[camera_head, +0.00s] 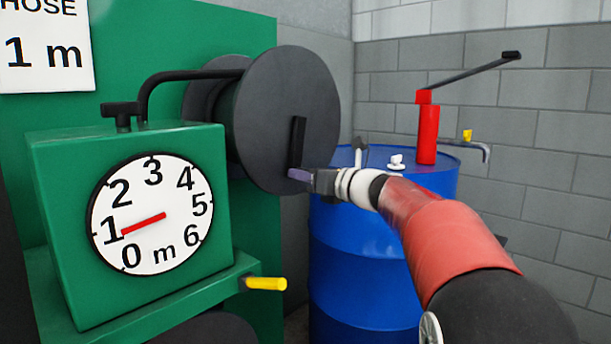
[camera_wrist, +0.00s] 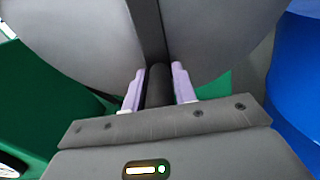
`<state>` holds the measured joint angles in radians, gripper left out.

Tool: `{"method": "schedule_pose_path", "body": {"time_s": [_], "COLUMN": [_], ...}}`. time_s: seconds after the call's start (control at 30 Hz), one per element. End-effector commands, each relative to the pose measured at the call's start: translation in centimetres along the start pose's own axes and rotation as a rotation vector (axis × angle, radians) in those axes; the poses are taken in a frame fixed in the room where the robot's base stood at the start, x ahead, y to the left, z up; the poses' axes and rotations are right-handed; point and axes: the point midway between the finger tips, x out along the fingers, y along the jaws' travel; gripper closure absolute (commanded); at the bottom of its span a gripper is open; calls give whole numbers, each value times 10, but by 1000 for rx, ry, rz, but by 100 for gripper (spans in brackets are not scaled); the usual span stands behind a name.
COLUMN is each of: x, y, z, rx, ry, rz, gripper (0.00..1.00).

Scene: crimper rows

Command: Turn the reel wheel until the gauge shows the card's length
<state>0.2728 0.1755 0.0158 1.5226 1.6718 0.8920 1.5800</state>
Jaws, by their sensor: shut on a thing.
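The reel wheel (camera_head: 305,100) is a dark grey disc on the green stand, with a black crank bar (camera_head: 297,140) on its face. My gripper (camera_head: 301,176) is at the bar's lower end. In the wrist view, my gripper's lilac fingers (camera_wrist: 159,80) are shut on the black crank handle (camera_wrist: 158,90), one on each side. The gauge (camera_head: 150,190) is a white dial marked 0 to 6 m. Its red needle (camera_head: 143,223) points close to 1, slightly toward the 0 side. The card (camera_head: 47,75) at top left reads "HOSE 1 m".
A green box (camera_head: 55,220) carries the gauge, and a black pipe (camera_head: 190,75) runs from its top toward the reel. A yellow peg (camera_head: 266,284) sticks out below. A blue drum (camera_head: 345,260) with a red pump (camera_head: 427,135) stands behind my arm, near a grey block wall.

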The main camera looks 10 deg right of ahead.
Motion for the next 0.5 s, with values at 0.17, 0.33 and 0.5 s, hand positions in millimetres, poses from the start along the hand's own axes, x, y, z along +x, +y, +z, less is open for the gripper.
{"method": "schedule_pose_path", "body": {"time_s": [0.17, 0.33, 0.5], "x": [0, 0, 0], "y": [5, 24, 40], "z": [4, 10, 13], "rx": [35, 202, 347], "ry": [0, 2, 2], "rz": [1, 0, 0], "gripper": [100, 100, 100]}}
